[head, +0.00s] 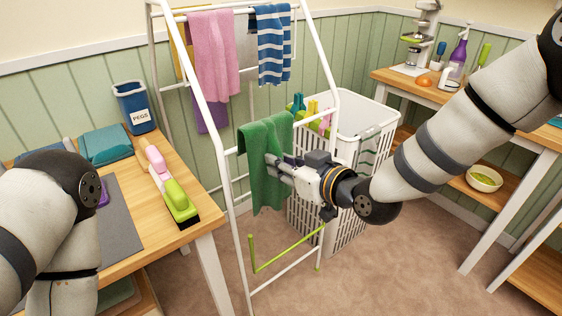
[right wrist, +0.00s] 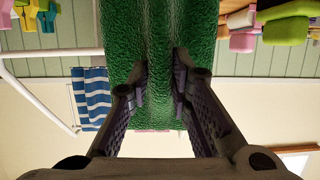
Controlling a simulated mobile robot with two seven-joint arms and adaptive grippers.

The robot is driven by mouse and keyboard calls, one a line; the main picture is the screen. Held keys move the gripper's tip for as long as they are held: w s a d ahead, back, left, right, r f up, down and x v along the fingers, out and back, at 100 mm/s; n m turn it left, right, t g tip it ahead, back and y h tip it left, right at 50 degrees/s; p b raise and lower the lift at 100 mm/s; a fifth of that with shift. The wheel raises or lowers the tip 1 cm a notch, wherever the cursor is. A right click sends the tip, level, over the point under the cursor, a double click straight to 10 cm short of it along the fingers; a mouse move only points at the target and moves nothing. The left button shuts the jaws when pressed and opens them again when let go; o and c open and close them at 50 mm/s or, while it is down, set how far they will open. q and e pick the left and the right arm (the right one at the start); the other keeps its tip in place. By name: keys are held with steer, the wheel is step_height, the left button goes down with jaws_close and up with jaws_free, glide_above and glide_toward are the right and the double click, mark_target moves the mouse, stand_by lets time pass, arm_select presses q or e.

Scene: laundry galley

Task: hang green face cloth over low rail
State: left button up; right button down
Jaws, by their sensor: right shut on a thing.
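The green face cloth (head: 262,185) hangs in front of the white drying rack (head: 213,110), its top edge folded over and its lower part hanging down. My right gripper (head: 277,165) is shut on the cloth from the right side. In the right wrist view, both fingers (right wrist: 160,62) pinch the green cloth (right wrist: 165,25). A low lime-green rail (head: 290,250) runs across the rack's lower part, well below the cloth's hem. I cannot tell whether the cloth touches the rack frame. My left arm shows at the left, but its gripper is out of view.
Pink (head: 212,55) and striped (head: 274,45) towels hang on the upper rails. A white laundry basket (head: 365,115) stands behind my right gripper. The left table (head: 150,215) holds a brush (head: 178,200), a blue peg tub (head: 134,108) and folded teal cloth (head: 105,145). Floor before the rack is clear.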

steer(key=w+a+b, duration=0.2)
steer(key=w+a, duration=0.3)
steer(key=w, duration=0.1)
arm_select(q)
steer(key=s+f+g+b, duration=0.2)
steer(key=s+f, duration=0.3)
arm_select(e)
steer(key=shift+d+f, duration=0.15)
steer(key=shift+f, duration=1.85)
steer(key=shift+d+f, duration=0.1)
steer(key=shift+f, duration=1.85)
arm_select(q)
steer(key=shift+s+f, duration=0.1)
steer(key=shift+f, duration=0.05)
arm_select(e)
steer(key=shift+f, duration=0.4)
steer(key=c, duration=1.4)
jaws_free()
steer(key=shift+o, duration=0.2)
